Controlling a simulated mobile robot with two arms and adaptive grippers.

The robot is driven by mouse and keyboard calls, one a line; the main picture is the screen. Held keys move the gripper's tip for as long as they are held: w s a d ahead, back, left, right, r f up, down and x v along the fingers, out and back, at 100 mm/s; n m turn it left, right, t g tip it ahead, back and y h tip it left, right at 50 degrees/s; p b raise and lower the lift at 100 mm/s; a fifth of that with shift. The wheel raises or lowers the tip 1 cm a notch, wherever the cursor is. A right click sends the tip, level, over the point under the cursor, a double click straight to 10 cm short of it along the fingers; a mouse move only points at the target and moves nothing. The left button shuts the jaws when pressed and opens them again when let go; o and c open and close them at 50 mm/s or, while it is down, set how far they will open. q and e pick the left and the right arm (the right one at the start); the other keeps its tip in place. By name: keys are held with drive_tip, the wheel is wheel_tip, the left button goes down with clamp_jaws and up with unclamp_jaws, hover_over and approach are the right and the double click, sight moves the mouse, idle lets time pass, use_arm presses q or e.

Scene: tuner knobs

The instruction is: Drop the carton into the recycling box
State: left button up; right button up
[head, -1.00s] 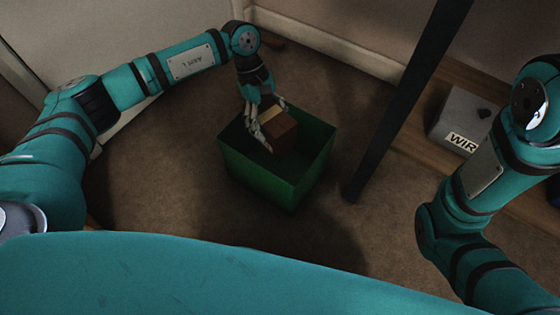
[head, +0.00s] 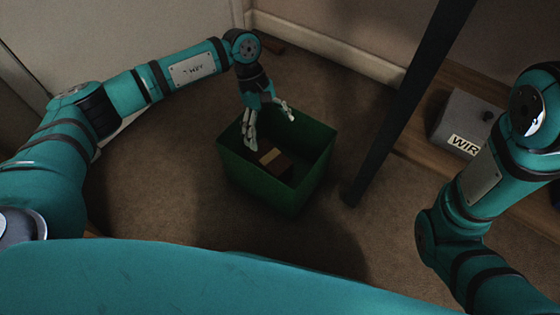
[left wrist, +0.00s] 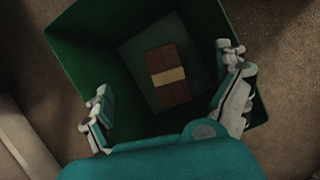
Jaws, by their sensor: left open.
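The carton (head: 276,162) is brown with a tan band and lies inside the green recycling box (head: 262,186). In the left wrist view the carton (left wrist: 169,77) rests on the floor of the box (left wrist: 88,50), between and beyond my fingers. My left gripper (head: 268,128) is open and empty above the far left part of the box. Its spread fingers also show in the left wrist view (left wrist: 167,95), apart from the carton. My right arm comes in at the right of the head view, but its gripper is out of frame.
A dark post (head: 408,105) stands just right of the box. A grey bin labelled "WIR" (head: 465,120) sits on a wooden shelf (head: 412,140) farther right. A wall with a pale baseboard (head: 330,48) runs behind. Brown carpet (head: 180,180) is clear to the left.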

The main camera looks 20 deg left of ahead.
use_arm(q)
drive_tip(key=v, duration=1.2)
